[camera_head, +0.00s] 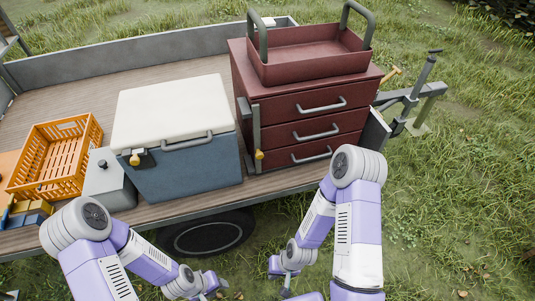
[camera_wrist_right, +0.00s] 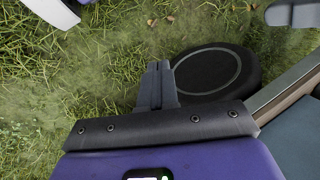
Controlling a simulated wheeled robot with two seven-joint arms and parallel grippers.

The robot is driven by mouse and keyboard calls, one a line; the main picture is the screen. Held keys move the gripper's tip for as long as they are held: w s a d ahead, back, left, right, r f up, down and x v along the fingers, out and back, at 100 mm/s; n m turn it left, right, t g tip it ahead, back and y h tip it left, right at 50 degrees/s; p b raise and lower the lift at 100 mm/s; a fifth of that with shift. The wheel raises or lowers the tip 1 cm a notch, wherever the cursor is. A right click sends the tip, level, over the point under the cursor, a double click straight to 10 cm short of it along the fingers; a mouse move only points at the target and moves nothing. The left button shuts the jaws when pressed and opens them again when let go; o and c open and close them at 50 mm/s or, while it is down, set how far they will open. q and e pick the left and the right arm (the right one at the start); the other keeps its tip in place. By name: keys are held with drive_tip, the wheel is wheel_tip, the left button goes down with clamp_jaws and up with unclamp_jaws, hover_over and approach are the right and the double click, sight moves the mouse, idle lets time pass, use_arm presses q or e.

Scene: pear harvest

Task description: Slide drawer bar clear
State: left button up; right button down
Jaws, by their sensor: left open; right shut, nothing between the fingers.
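The dark red drawer cabinet (camera_head: 300,105) stands on the trailer bed, with three drawers and grey handles on its front. All the drawers look shut. My left gripper (camera_head: 214,285) is low in front of the trailer, open and apart from the bar. My right gripper (camera_head: 285,291) is low at the bottom of the head view, below the cabinet. In the right wrist view its fingers (camera_wrist_right: 157,86) are together with nothing between them.
A red tray (camera_head: 310,62) with grey handles sits on the cabinet. A blue cooler (camera_head: 190,170) with a white lid stands left of it, then a grey container (camera_head: 105,180) and an orange crate (camera_head: 47,170). The trailer wheel (camera_head: 207,233) is below the bed edge.

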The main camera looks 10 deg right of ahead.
drive_tip(key=w+d+r+m+t+y, duration=0.15)
drive_tip(key=w+d+r+t, duration=0.3)
drive_tip(key=w, duration=0.85)
drive_tip(key=w+d+r+m+t, duration=0.3)
drive_tip(key=w+d+t, duration=0.2)
drive_tip(key=w, duration=0.7)
drive_tip(key=w+d+r+y, duration=0.2)
drive_tip(key=d+r, duration=0.3)
drive_tip(key=r, duration=0.1)
drive_tip(key=w+d+r+y+p, duration=0.1)
drive_tip(key=w+d+r+y, duration=0.2)
drive_tip(key=d+r, duration=0.2)
drive_tip(key=shift+d+r+t+y+p, duration=0.25)
drive_tip(key=shift+r+t+y+p, duration=0.1)
drive_tip(key=shift+r+t, duration=0.15)
drive_tip(key=shift+n, duration=0.25)
drive_tip(key=b, duration=0.2)
approach(258, 147)
drive_tip(key=w+d+f, duration=0.1)
drive_tip(key=d, duration=0.1)
drive_tip(key=a, duration=0.3)
drive_tip(key=w+a+f+b, duration=0.1)
drive_tip(key=shift+a+f, duration=0.1)
drive_tip(key=shift+a, duration=0.25)
